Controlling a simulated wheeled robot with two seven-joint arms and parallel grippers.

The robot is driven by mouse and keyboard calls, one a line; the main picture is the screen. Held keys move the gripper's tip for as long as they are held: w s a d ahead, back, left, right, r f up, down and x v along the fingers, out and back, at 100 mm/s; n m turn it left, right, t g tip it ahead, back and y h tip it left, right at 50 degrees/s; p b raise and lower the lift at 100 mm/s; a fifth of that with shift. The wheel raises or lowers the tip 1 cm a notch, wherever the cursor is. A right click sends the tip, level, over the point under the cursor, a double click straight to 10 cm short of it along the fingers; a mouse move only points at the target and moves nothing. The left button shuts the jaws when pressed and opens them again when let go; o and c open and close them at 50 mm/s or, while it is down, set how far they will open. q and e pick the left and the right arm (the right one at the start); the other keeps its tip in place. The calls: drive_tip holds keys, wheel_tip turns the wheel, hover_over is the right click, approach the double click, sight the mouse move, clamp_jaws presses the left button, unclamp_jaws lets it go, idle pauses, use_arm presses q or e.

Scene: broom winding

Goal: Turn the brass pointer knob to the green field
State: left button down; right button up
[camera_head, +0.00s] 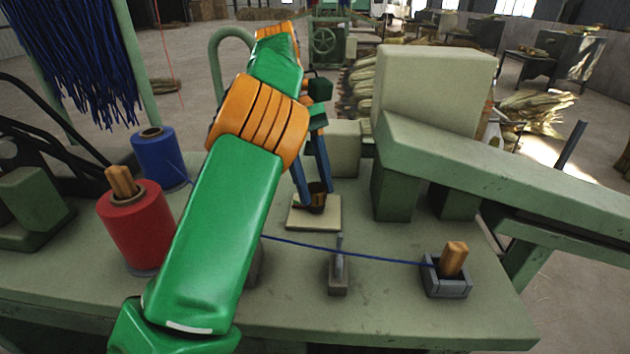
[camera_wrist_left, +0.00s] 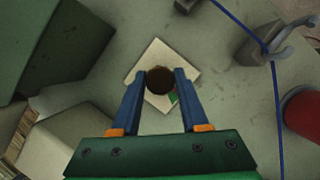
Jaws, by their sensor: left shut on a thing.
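The brass pointer knob (camera_head: 317,198) stands on a pale square plate (camera_head: 300,222) on the green table. My left gripper (camera_head: 318,192) reaches down from above and its blue fingers are shut on the knob. In the left wrist view the knob (camera_wrist_left: 160,80) is a dark round top between the two fingertips (camera_wrist_left: 160,84), over the pale plate (camera_wrist_left: 152,54). A small patch of the green field (camera_wrist_left: 173,97) shows beside the right finger. The knob's pointer is hidden, so I cannot tell where it points. My right gripper is not in view.
A red spool (camera_head: 137,232) and a blue spool (camera_head: 158,157) stand at the left. A blue cord (camera_head: 310,246) runs past a grey upright guide (camera_head: 339,268) to a grey holder (camera_head: 446,280) with a wooden peg. A green machine block (camera_head: 425,95) stands close behind the plate.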

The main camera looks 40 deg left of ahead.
use_arm(q)
drive_tip(key=shift+m, duration=0.6)
drive_tip(key=c, duration=0.7)
unclamp_jaws()
drive_tip(key=shift+o, duration=1.4)
drive_tip(key=shift+a, duration=0.25)
